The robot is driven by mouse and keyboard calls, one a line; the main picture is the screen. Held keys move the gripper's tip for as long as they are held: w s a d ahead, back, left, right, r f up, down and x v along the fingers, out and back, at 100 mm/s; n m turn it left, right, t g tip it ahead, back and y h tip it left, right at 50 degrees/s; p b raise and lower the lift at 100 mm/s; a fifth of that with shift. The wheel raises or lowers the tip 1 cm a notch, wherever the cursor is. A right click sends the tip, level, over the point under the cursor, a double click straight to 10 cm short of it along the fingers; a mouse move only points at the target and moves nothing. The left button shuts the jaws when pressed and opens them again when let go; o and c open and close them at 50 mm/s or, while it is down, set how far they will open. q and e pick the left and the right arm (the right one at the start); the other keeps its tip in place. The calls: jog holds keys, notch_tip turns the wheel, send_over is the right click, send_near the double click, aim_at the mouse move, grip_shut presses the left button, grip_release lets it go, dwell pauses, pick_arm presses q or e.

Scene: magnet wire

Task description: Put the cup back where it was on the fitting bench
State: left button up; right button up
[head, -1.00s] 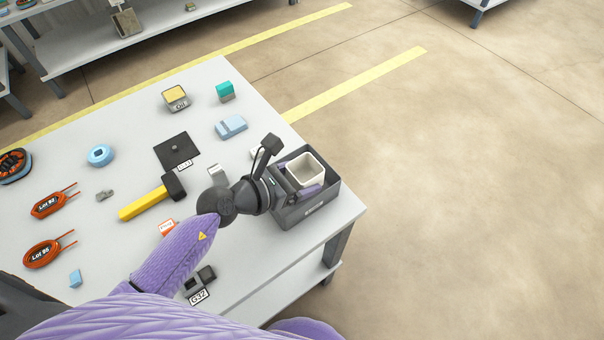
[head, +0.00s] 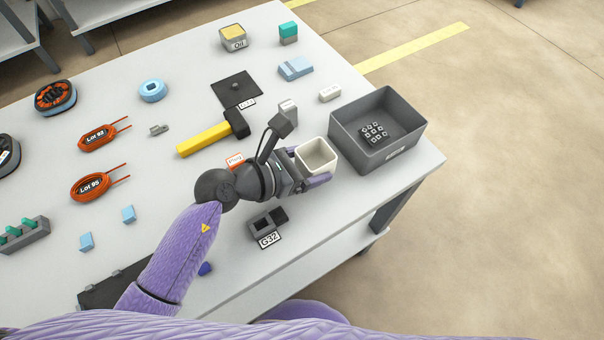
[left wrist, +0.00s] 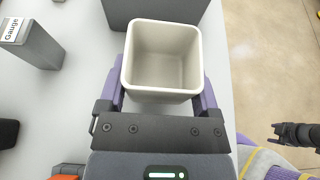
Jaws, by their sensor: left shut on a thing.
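The cup (head: 318,156) is a small square white cup with an empty inside. My left gripper (head: 318,178) is shut on it and holds it upright, just left of the grey bin on the fitting bench (head: 330,240). In the left wrist view the cup (left wrist: 163,60) sits between the purple fingers of the gripper (left wrist: 160,95). I cannot tell how high above the bench the cup is. My right gripper is not in the head view; a dark gripper shape (left wrist: 295,133) shows at the right edge of the left wrist view, too small to read.
The grey bin (head: 402,142) holds several small nut-like parts (head: 375,132). Nearby are a yellow hammer (head: 205,138), a black plate (head: 236,88), a G32 block (head: 268,222), and a gauge block (left wrist: 35,42). The bench's front right edge is close.

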aim_at(309, 174)
pick_arm(q)
notch_tip(309, 174, down, 4)
jog(key=shift+r+b, duration=0.25)
jog(key=shift+b, duration=0.6)
jog(key=shift+r, duration=0.25)
jog(key=o, duration=1.1)
jog(key=shift+f, duration=0.1)
pick_arm(e)
jog(key=shift+s+a+f, duration=0.1)
jog(key=shift+a+f, duration=0.15)
jog(key=shift+f, duration=0.25)
jog(key=shift+a+f, duration=0.25)
jog(key=shift+f, duration=0.25)
jog(key=shift+s+d, duration=0.1)
